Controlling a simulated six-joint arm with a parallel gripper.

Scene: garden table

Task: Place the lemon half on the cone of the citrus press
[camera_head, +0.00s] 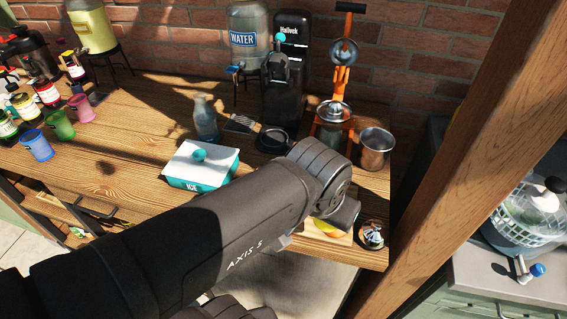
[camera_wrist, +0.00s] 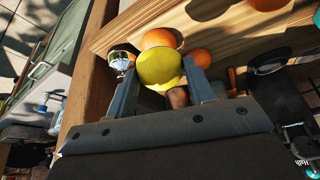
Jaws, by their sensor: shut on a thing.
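My gripper (camera_wrist: 161,75) is shut on the yellow lemon half (camera_wrist: 160,66), which sits between its two fingertips in the wrist view. Its rounded yellow side faces the wrist camera; the cut face is hidden. In the head view my arm covers most of the gripper, low over the right front of the table, with a bit of yellow beneath it. The citrus press (camera_head: 340,75), with an orange frame, black top handle and metal bowl, stands at the back right, apart from the gripper. I cannot make out its cone clearly.
A metal cup (camera_head: 376,147) stands right of the press, and a black machine (camera_head: 284,70) to its left. A white and teal ice box (camera_head: 200,165) is mid-table. A wooden post (camera_head: 480,125) rises beyond the table's right edge. Oranges (camera_wrist: 158,38) lie near the gripper in the wrist view.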

